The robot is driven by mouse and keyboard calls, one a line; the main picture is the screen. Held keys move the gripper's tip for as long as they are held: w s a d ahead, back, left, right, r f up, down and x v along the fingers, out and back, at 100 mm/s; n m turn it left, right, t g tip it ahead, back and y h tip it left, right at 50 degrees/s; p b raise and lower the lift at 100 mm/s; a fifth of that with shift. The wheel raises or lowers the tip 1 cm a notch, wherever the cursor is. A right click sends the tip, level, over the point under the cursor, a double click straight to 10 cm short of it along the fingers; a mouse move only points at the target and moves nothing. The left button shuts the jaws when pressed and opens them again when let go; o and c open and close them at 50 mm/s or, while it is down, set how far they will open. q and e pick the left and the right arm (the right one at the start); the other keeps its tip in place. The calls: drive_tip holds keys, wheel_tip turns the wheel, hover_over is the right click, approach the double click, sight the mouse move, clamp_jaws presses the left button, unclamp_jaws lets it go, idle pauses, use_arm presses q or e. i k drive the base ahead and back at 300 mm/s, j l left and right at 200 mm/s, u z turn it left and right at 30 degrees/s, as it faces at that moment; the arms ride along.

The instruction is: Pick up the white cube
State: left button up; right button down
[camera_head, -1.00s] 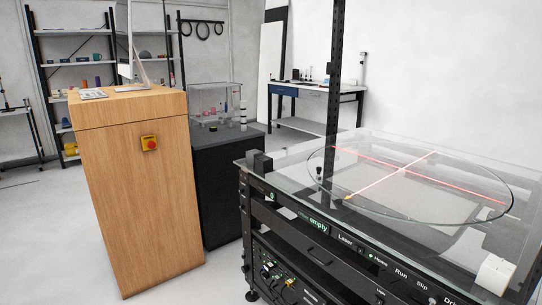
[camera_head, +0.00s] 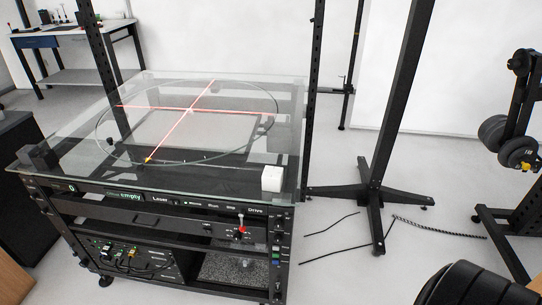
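The white cube (camera_head: 271,178) sits upright on the front right corner of the glass top (camera_head: 225,178) of the turntable cart. It is outside the round disc (camera_head: 262,128), and nothing touches it. Red laser lines (camera_head: 190,110) cross on the disc. A small yellow piece (camera_head: 148,160) lies at the disc's front left edge. Neither of my grippers is in view.
A black block (camera_head: 40,158) sits on the glass top's left corner. Black posts rise beside the cart. A black stand (camera_head: 376,190) with spread feet is to the right, with cables (camera_head: 330,225) on the floor. A weight rack (camera_head: 510,150) stands far right. A dark rounded object (camera_head: 475,285) fills the bottom right.

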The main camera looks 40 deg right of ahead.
sight(272, 176)
drive_tip(key=z, duration=1.15)
